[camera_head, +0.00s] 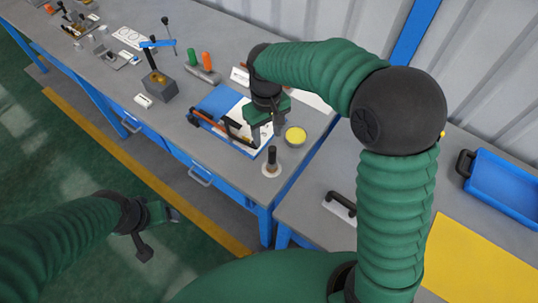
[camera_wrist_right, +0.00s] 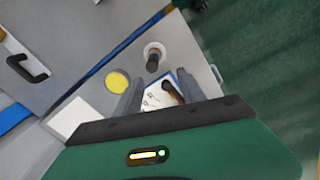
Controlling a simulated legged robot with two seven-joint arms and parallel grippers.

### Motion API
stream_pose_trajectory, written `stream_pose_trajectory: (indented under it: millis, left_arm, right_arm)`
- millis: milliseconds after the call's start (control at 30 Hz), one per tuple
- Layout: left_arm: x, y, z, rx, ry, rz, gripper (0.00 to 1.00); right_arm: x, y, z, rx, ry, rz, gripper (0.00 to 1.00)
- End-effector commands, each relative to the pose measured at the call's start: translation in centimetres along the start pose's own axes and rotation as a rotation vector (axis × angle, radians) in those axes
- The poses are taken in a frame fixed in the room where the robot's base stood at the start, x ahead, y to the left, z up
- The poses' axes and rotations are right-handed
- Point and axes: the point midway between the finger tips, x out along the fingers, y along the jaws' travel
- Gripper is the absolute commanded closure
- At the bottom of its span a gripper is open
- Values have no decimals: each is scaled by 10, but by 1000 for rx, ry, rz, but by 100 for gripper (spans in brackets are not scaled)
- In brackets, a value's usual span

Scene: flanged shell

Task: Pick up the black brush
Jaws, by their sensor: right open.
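A black upright handle (camera_head: 271,158) stands on a round white base near the table's front edge; it also shows in the right wrist view (camera_wrist_right: 153,62). A black handle-like piece (camera_wrist_right: 173,93) lies on a blue and white board (camera_head: 217,101). I cannot tell for sure which of these is the brush. My right gripper (camera_head: 264,128) is open above the board's right end. In the right wrist view its fingers (camera_wrist_right: 158,80) stand apart, with the black piece beside the right finger. My left gripper (camera_head: 157,228) hangs over the floor, clear of the table.
A yellow round disc (camera_head: 295,135) lies right of the right gripper. Green and orange handles (camera_head: 206,62) and a grey block (camera_head: 157,88) stand farther back. A second table holds a black handle (camera_head: 341,206), a yellow sheet (camera_head: 476,262) and a blue tray (camera_head: 505,186).

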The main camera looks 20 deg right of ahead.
Motion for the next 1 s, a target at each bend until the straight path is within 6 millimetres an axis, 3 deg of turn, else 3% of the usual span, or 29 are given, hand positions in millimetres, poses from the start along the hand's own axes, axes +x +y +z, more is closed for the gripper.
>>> stream_pose_trajectory:
  millis: [100,300,467,700,967,1000]
  left_arm:
    - [0,0,0,0,0,0,24]
    - [-2,0,-1,1,0,0,24]
    - [-5,0,-1,1,0,0,24]
    - [-12,0,-3,1,1,0,24]
    - [-12,0,-3,0,0,0,24]
    - [-12,0,-3,0,0,0,24]
  right_arm:
    - [36,7,2,3,-5,-6,53]
    - [80,10,0,5,-3,-7,53]
    - [95,8,-1,4,-1,-5,53]
    - [136,8,-4,3,-2,-4,53]
    - [142,11,-5,4,2,-5,53]
    - [142,11,-5,4,2,-5,58]
